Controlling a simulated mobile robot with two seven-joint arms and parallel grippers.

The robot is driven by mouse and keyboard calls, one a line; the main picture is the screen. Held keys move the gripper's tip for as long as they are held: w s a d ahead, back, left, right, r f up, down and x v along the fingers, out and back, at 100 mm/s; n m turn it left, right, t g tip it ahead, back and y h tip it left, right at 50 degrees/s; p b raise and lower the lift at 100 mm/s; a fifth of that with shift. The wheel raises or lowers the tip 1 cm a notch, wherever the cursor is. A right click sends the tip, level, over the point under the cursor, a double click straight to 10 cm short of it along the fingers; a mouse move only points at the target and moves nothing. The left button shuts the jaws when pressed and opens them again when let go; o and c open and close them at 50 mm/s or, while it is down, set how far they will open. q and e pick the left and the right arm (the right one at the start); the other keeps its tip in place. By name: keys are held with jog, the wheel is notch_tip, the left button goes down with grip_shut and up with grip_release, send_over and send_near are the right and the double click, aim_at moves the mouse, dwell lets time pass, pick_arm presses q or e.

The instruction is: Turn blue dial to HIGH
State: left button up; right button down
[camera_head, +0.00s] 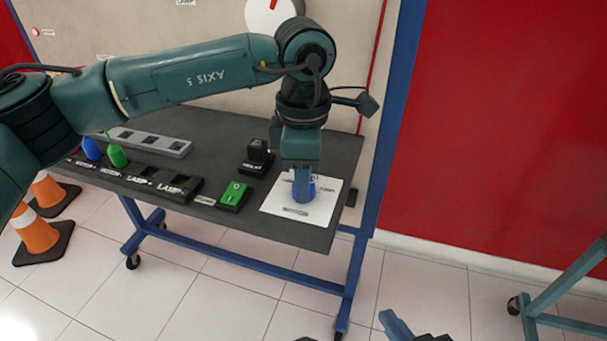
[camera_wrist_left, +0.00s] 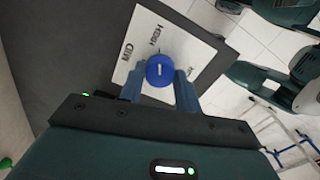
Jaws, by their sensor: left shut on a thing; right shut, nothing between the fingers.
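The blue dial (camera_head: 304,189) sits on a white plate (camera_head: 328,201) at the right end of the grey bench. It also shows in the left wrist view (camera_wrist_left: 160,71), with a short pale mark on its face. The words MID and HIGH are printed on the plate beyond the dial; I cannot tell which label the mark points to. My left gripper (camera_head: 303,194) comes down from above and is shut on the dial, its two blue fingers (camera_wrist_left: 160,88) on either side. My right gripper (camera_head: 395,325) is partly in view at the bottom edge, shut and empty.
A green switch box (camera_head: 234,195), a black switch (camera_head: 257,158), black lamp blocks (camera_head: 178,187) and a grey strip (camera_head: 150,142) stand left of the plate. Blue and green lamps are at the far left. Orange cones (camera_head: 37,233) stand on the floor. A red wall is at right.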

pick_arm(q)
jog(key=o, duration=1)
pick_arm(e)
jog(key=shift+f, duration=0.1)
pick_arm(q)
jog(key=shift+r, duration=0.15)
notch_tip(320, 180, up, 13)
jog(key=shift+p, duration=0.4)
pick_arm(e)
jog(key=shift+w+a+f+g, duration=0.1)
jog(key=shift+w+a+g, duration=0.1)
jog(key=shift+g, duration=0.1)
jog(key=shift+s, duration=0.1)
